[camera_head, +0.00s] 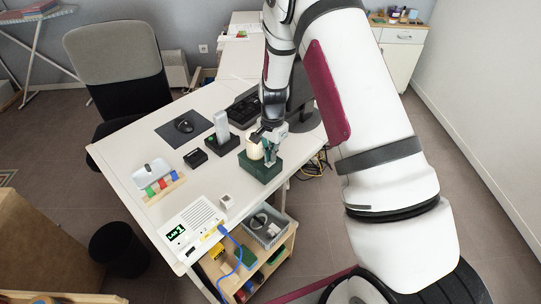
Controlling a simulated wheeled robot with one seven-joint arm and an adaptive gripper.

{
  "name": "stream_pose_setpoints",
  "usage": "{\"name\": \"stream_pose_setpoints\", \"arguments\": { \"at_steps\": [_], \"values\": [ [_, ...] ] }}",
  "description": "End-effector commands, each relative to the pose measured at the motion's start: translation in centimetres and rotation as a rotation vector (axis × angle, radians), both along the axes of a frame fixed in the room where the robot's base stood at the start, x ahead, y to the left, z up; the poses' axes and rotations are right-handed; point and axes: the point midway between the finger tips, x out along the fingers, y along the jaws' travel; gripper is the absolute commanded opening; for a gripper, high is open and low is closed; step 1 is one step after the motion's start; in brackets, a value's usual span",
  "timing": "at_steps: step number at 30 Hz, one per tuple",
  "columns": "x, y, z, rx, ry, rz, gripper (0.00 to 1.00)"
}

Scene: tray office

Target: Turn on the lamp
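A small object with a dark green block base (260,168) and a cream, rounded upper part (254,148) stands at the right edge of the white desk. It may be the lamp; no light or switch can be made out on it. My gripper (268,138) points down right at the cream part, and its dark fingers overlap it in the picture. I cannot tell whether they touch it or are closed. My arm comes in from the upper right and hides part of the desk behind.
The white desk (140,185) holds a mouse pad with a mouse (184,126), a grey upright device (221,128), a small black box (195,158), a rack of coloured pieces (165,186) and a white panel (190,224). A shelf (280,250) stands below. An office chair (118,70) is at left.

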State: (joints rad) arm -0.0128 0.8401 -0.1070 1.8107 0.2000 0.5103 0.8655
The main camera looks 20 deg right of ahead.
Motion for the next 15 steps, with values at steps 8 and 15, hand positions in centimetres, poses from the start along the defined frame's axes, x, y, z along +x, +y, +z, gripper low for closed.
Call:
{"name": "stream_pose_setpoints", "arguments": {
  "at_steps": [8, 15],
  "values": [
    [-0.06, -0.40, -0.79, -0.007, 0.001, -0.003, 0.00],
    [-0.27, -0.16, -0.69, -0.009, 0.001, -0.004, 0.00]
  ]
}}
